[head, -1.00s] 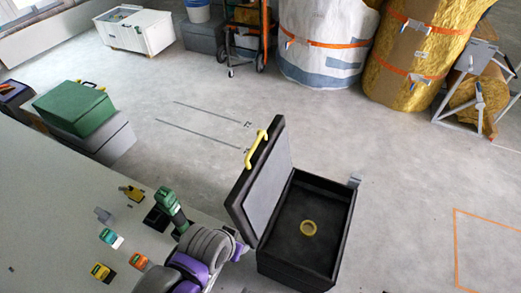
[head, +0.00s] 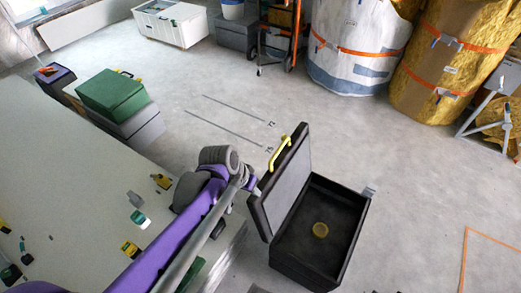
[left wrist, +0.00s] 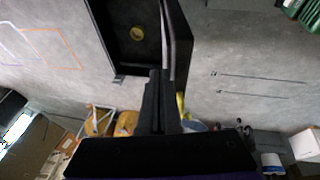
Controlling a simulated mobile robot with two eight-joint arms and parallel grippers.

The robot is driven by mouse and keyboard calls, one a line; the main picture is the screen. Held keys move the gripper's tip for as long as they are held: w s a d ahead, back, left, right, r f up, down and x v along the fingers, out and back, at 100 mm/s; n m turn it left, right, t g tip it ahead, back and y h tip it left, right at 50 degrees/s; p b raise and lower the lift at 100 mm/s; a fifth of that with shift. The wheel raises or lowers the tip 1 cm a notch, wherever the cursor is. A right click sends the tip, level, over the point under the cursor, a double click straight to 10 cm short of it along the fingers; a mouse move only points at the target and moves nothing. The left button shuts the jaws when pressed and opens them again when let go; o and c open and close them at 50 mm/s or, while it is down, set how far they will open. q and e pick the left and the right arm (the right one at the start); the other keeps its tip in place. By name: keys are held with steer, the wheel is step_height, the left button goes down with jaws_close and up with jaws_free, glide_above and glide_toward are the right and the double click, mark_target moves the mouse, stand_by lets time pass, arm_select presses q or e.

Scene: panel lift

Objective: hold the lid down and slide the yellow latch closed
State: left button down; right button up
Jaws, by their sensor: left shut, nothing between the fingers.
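A black case (head: 350,240) stands at the table's right side, with its grey-lined lid (head: 279,187) swung up. A yellow curved part (head: 281,153) sits on the lid's upper edge; I cannot tell whether it is the latch or a handle. A small grey bracket (head: 369,191) sticks out at the case's far right corner. My left gripper (head: 253,185) is shut and empty, close to the back of the lid; contact is unclear. In the left wrist view its fingers (left wrist: 161,73) point towards the raised lid (left wrist: 181,35) and open case (left wrist: 122,45). My right gripper is out of view.
A yellow ring (head: 320,230) lies inside the case. Several small tools and boxes, including a yellow one (head: 131,249), lie on the pale table (head: 70,190). A green case (head: 111,92) stands further back. The floor beyond the case is clear up to large wrapped rolls (head: 360,55).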

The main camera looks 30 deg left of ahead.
arm_select(q)
steer(key=w+a+r+t+h+p, duration=0.25)
steer(key=w+a+p, duration=0.55)
steer(key=a, duration=0.6)
steer(key=w+d+f, duration=0.6)
steer(key=d+f, duration=0.1)
steer(key=shift+w+d+f, duration=0.15)
steer(key=shift+w+d, duration=0.1)
steer(key=shift+d, duration=0.1)
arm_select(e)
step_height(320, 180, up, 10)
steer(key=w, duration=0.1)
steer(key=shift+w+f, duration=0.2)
arm_select(q)
steer(key=shift+g, duration=0.25)
